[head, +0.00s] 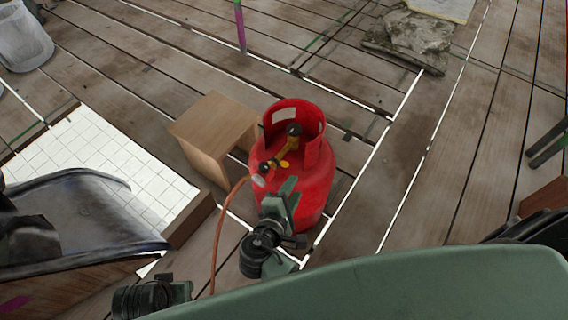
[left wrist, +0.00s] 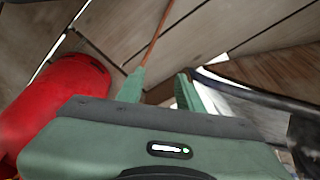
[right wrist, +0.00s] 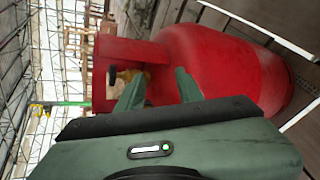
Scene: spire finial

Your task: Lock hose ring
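The red gas cylinder (head: 315,190) stands upright, with a brass valve (head: 290,150) inside its collar. A hose fitting (head: 264,168), with a dark part and a pale part, is at the valve's left side; I cannot make out the ring separately. An orange hose (head: 221,232) runs down from it. My right gripper (head: 287,190) is open and empty in front of the cylinder, below the fitting; its open fingers also show in the right wrist view (right wrist: 158,85). My left gripper (left wrist: 158,86) is open; the hose (left wrist: 156,35) passes beyond its fingers. Its fingertips are hidden in the head view.
A wooden box (head: 213,130) stands just left of the cylinder. A dark chair-like object (head: 75,215) and a white tiled panel (head: 140,160) are further left. Plank floor (head: 420,170) to the right of the cylinder is clear. A grey rubble slab (head: 410,40) lies at the back.

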